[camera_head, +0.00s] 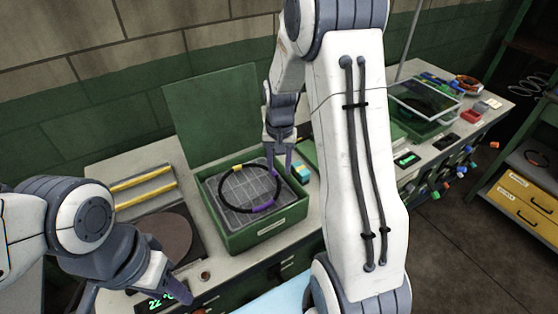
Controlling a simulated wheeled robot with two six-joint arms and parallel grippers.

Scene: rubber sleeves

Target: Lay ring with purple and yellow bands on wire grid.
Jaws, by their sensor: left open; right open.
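The black ring with purple and yellow bands (222,191) lies on the grey wire grid (237,192) inside an open green box (262,231). My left gripper (138,303) is open and empty at the lower left, apart from the box, near a green digital display (163,301).
A dark round plate (165,236) and yellow rods (142,187) lie left of the box. A small blue block (302,172) sits just right of it. Another open green case (425,100) stands on the bench's right side. My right arm hides the middle of the bench.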

